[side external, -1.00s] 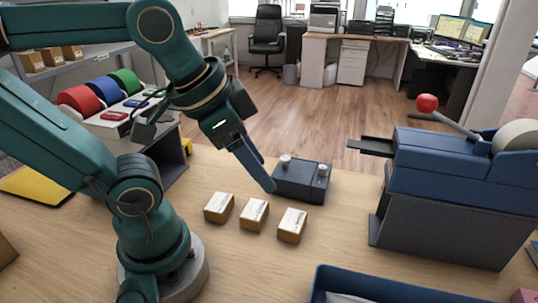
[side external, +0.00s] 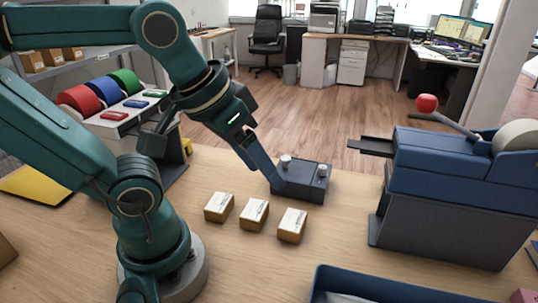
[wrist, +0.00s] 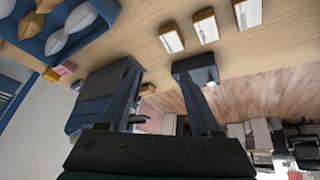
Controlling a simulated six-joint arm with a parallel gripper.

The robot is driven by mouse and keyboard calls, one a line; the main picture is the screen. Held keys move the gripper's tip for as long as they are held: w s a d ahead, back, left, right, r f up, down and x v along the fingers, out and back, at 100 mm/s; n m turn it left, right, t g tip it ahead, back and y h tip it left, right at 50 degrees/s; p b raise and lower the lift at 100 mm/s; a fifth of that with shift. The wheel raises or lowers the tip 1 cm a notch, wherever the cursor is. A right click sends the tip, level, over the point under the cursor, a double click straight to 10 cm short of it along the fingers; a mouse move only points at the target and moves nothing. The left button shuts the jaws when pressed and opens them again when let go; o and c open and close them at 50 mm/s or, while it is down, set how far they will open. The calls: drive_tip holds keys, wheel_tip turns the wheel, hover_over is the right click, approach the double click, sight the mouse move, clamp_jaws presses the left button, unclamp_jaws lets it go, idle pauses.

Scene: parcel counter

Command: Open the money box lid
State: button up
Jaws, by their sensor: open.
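The money box (side external: 312,187) is a small dark blue-grey box with two pale knobs on top, standing near the far edge of the counter. Its lid looks shut. My gripper (side external: 277,184) reaches down from the upper left, its fingers at the near left side of the box; one finger overlaps the box in the side view, and I cannot tell whether they touch. In the wrist view the two fingers are spread apart with nothing between them, and the money box (wrist: 197,66) shows by the right fingertip, which partly covers it.
Several small cardboard parcels (side external: 254,214) lie in a row in front of the box. A blue machine (side external: 450,170) with a red-knobbed lever stands to the right. A blue tray (side external: 375,281) is at the front right. Coloured rolls (side external: 103,93) stand at the left.

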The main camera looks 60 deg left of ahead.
drive_tip(key=w+a+r+n+g, duration=0.1)
drive_tip(key=w+a+r+n, duration=0.2)
drive_tip(key=w+n, duration=0.15)
drive_tip(key=n+g, duration=0.5)
drive_tip(key=n, duration=0.2)
hover_over(285, 157)
wheel_tip(285, 157, down, 9)
drive_tip(key=shift+d+f, duration=0.15)
drive_tip(key=shift+f, duration=2.65)
clamp_jaws()
